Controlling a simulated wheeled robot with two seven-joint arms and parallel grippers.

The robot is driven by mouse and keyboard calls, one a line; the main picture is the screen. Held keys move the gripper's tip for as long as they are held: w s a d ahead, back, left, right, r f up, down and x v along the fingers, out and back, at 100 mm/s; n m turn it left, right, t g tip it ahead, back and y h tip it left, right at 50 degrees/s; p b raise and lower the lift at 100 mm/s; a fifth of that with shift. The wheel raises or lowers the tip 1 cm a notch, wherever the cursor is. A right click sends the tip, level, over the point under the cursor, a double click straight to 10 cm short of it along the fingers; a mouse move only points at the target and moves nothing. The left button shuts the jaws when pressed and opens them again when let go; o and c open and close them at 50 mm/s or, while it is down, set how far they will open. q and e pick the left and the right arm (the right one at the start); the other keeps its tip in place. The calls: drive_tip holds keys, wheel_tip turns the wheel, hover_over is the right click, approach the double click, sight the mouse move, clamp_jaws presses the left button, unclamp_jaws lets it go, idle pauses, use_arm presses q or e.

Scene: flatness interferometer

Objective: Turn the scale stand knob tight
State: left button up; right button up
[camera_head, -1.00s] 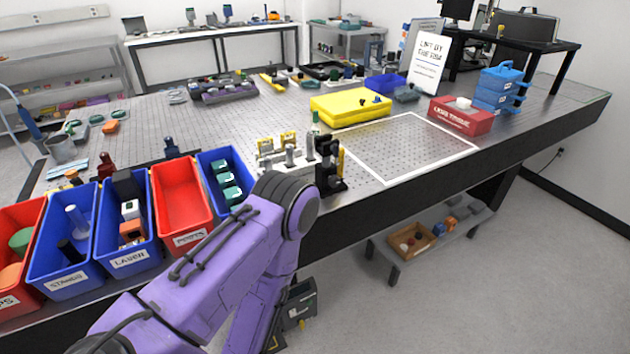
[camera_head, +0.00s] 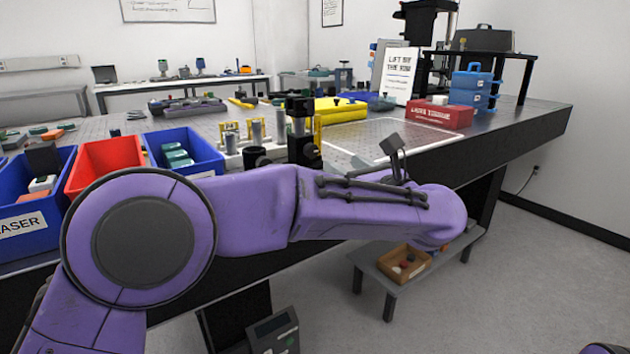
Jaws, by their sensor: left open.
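A black upright stand (camera_head: 302,135) with a knob-like top rises at the table's front edge. I cannot tell for sure that it is the scale stand, and no tightening knob is clearly visible. A short black cylinder (camera_head: 256,157) stands just left of it. My left arm reaches across the front of the table and hides the lower part of this area. My left gripper (camera_head: 391,152) shows only in part, as dark pieces above the far end of the arm, right of the stand and apart from it. I see nothing held. My right gripper is out of view.
Blue and red bins (camera_head: 105,164) line the table's front left. A white-framed perforated area (camera_head: 375,138) lies right of the stand, with a red box (camera_head: 438,114) behind it. A low grey bench (camera_head: 388,277) with a wooden tray stands under the table. The floor at right is clear.

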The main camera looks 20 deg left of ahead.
sight(313, 152)
use_arm(q)
drive_tip(key=w+a, duration=0.2)
drive_tip(key=a, duration=0.1)
drive_tip(key=w+a+n, duration=0.1)
drive_tip(key=w+a, duration=0.1)
drive_tip(key=a, duration=0.1)
drive_tip(key=w+a+n, duration=0.1)
drive_tip(key=w+a, duration=0.1)
drive_tip(key=shift+w+a+g+p, duration=0.25)
drive_tip(key=shift+a+g+p, duration=0.05)
drive_tip(key=shift+a+g, duration=0.1)
drive_tip(key=c, duration=1)
